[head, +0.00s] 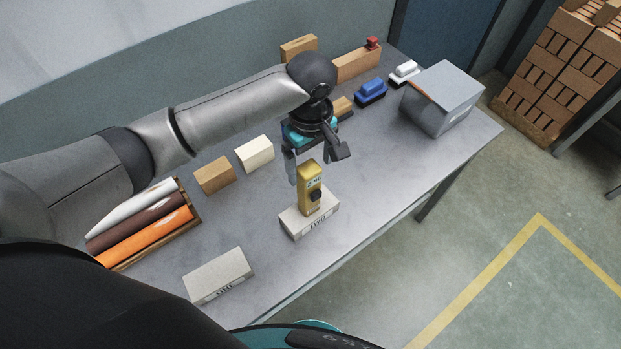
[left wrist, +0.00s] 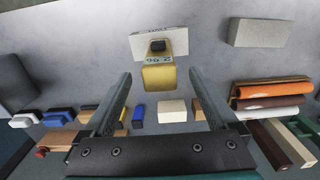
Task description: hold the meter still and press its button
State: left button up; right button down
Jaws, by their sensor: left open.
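The yellow meter (head: 309,186) stands upright on a pale block (head: 296,224) with dark lettering, near the table's front edge. My left gripper (head: 316,161) is open and empty, just above and behind the meter's top. In the left wrist view the meter (left wrist: 158,76) shows beyond and between the open fingers of my left gripper (left wrist: 160,74), with no contact that I can make out. My right gripper is not in view.
On the grey table (head: 262,203), another pale block (head: 218,275) lies front left. A rack of coloured rolls (head: 145,222) is at the left. Tan (head: 214,175) and cream blocks (head: 254,154) lie behind. A blue brush (head: 370,92) and grey box (head: 442,97) are at the right.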

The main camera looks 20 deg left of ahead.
aim_at(310, 185)
pick_arm(q)
notch_tip(310, 185, down, 8)
jog(key=shift+r+b, duration=0.1)
jog(key=shift+b, duration=0.3)
grip_shut()
dwell(0.7)
dwell(3.0)
